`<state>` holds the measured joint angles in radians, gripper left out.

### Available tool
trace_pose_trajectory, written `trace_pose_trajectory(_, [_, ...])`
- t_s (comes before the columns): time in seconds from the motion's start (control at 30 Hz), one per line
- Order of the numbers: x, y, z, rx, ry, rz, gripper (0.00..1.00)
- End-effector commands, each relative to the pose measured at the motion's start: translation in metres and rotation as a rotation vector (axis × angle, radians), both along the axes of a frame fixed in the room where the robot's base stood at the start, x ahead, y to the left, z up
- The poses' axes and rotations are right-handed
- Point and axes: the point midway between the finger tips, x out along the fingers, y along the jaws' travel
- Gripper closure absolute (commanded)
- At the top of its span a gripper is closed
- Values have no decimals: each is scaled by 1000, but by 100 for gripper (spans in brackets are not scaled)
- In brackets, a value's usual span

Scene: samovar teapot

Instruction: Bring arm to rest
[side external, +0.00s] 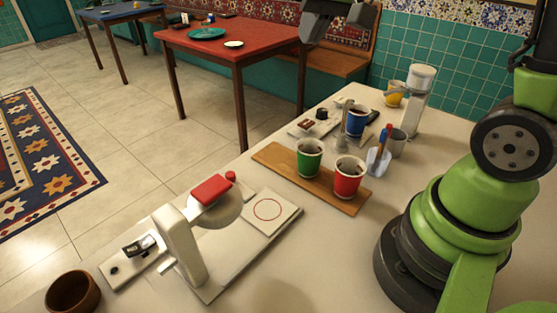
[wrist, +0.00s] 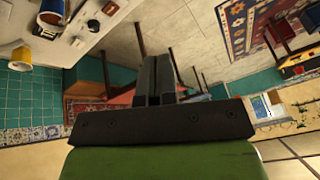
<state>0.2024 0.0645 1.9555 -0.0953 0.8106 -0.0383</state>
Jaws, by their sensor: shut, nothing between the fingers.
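My gripper (wrist: 155,80) is shut and empty. In the wrist view its two dark fingers lie together at the middle of the picture, with floor and furniture behind them. In the side external view a dark part of my arm's end shows at the top edge, high in front of the bench and clear of the worktop (side external: 345,250); its fingertips are not clearly visible there. My green arm base stands at the right of the worktop.
A green cup (side external: 309,160) and a red cup (side external: 348,178) stand on a wooden board (side external: 270,156). A blue cup (side external: 356,120), a yellow cup (side external: 396,94) and a white cylinder device (side external: 416,100) stand behind. A white machine (side external: 183,250) and a brown bowl (side external: 73,293) are at left.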

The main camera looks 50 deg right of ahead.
Motion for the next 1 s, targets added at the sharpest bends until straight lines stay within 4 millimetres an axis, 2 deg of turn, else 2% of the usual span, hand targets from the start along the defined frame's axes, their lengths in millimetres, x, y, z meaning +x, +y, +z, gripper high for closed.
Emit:
trace_pose_trajectory(0.03, [-18,12,13,9,-32,15,100])
trace_pose_trajectory(0.1, [-42,27,23,28,-64,31,100])
trace_pose_trajectory(0.2, [-77,46,31,55,-108,58,100])
trace_pose_trajectory(0.3, [-109,60,32,82,-147,83,100])
trace_pose_trajectory(0.43, [-138,70,28,112,-180,107,100])
trace_pose_trajectory(0.6, [-155,76,23,130,-201,121,100])
trace_pose_trajectory(1.0, [-156,76,22,132,-201,122,100])
